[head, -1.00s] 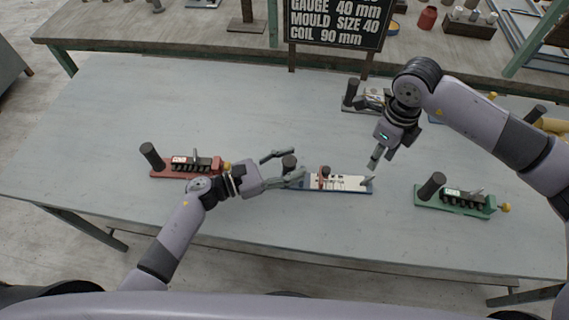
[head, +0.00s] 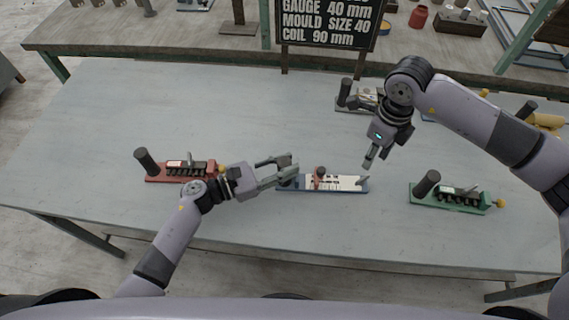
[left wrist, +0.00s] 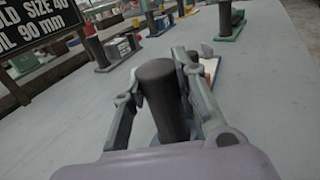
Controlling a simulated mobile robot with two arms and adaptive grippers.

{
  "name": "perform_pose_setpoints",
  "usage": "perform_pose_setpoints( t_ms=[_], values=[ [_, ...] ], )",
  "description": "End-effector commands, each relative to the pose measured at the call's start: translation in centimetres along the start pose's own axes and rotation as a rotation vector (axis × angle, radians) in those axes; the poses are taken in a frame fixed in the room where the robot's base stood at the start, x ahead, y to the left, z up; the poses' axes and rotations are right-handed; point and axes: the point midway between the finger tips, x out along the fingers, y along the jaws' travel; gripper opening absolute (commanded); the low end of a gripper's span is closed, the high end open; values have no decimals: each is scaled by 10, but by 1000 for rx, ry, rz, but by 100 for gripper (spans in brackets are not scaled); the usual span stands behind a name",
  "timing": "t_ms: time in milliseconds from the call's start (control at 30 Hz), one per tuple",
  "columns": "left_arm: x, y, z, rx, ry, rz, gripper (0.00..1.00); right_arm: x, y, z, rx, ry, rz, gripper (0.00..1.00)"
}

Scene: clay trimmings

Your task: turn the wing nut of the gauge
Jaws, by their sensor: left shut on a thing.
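The gauge (head: 335,189) has a blue base and a white face and lies near the table's front middle. A red upright piece (head: 319,177) stands mid-face, and a grey slanted piece (head: 363,181) is at its right end. They are too small to tell which is the wing nut. My left gripper (head: 290,170) is shut on the gauge's dark round handle (left wrist: 162,100), which stands between its fingers in the left wrist view and is mostly hidden in the head view. My right gripper (head: 369,160) points down just above the gauge's right end; its finger gap is unclear.
A red-based gauge (head: 155,178) lies left and a green-based one (head: 445,203) right. Another gauge (head: 347,98) stands behind my right gripper. A dark sign (head: 328,22) stands at the table's back. The table's left rear (head: 150,100) is clear.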

Motion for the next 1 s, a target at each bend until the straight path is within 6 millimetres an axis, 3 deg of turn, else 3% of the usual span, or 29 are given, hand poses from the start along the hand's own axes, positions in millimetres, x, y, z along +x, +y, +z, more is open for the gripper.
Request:
perform_pose_setpoints(
  t_ms=[133, 233, 533, 667, 1000],
  values=[
    [0, 0, 0, 0, 1, 0, 0, 0, 0, 0, 0, 0, 0, 33],
    [0, 0, 0, 0, 1, 0, 0, 0, 0, 0, 0, 0, 0, 28],
    [0, 0, 0, 0, 1, 0, 0, -2, 0, 0, -77, 0, 0, 28],
    [0, 0, 0, 0, 1, 0, 0, -5, 0, 0, -267, -1, 0, 28],
    [0, 0, 0, 0, 1, 1, 0, -16, 1, 0, -972, 0, -1, 28]
  ],
)
